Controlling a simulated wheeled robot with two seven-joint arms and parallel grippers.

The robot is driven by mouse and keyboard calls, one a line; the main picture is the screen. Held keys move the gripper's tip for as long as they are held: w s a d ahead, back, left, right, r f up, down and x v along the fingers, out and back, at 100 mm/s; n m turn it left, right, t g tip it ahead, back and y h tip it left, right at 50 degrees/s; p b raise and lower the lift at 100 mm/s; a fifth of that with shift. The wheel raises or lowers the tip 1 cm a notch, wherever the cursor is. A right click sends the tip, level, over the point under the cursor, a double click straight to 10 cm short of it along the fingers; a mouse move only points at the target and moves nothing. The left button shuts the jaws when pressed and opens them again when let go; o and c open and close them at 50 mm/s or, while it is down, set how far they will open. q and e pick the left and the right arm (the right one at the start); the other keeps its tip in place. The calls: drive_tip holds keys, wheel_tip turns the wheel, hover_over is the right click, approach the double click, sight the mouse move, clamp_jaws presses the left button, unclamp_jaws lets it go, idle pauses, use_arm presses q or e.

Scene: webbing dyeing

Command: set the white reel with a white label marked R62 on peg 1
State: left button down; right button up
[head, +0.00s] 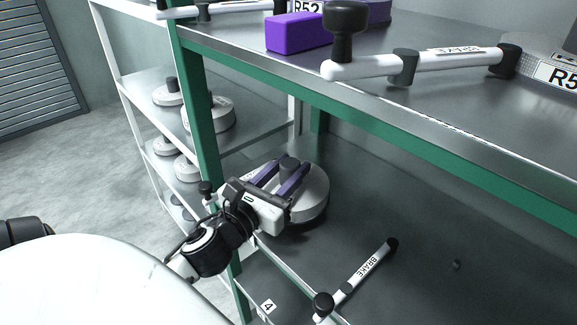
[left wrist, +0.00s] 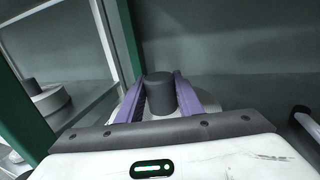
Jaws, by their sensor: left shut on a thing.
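A white-grey reel (head: 313,200) with a dark knob (head: 289,163) sits at the left end of the lower dark shelf, beside the green post. No label shows on its visible side, so I cannot read its mark. My left gripper (head: 284,175) is shut on this knob, with one purple finger on each side. In the left wrist view the dark knob (left wrist: 160,92) stands between the fingers, and the gripper body hides most of the reel. I cannot make out peg 1. My right gripper is not in view.
A BRAKE bar (head: 362,275) lies right of the reel; a 4 tag (head: 267,306) is on the shelf edge. The upper shelf (head: 430,110) overhangs, holding another brake bar (head: 430,63), a purple block (head: 298,33) and an R5-marked reel (head: 556,72). White racks (head: 150,95) with reels stand left.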

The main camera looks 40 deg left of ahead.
use_arm(q)
drive_tip(key=shift+w+d+r, duration=0.1)
drive_tip(key=shift+w, duration=1.5)
drive_tip(key=shift+w+d, duration=0.1)
drive_tip(key=shift+w, duration=1.45)
drive_tip(key=shift+w+d+b, duration=0.2)
drive_tip(key=shift+w+b, duration=0.55)
drive_tip(key=shift+w, duration=1.8)
drive_tip(key=shift+w+f, duration=0.2)
drive_tip(key=shift+f, duration=0.15)
drive_tip(key=shift+f+b, duration=0.95)
drive_tip(key=shift+f, duration=0.15)
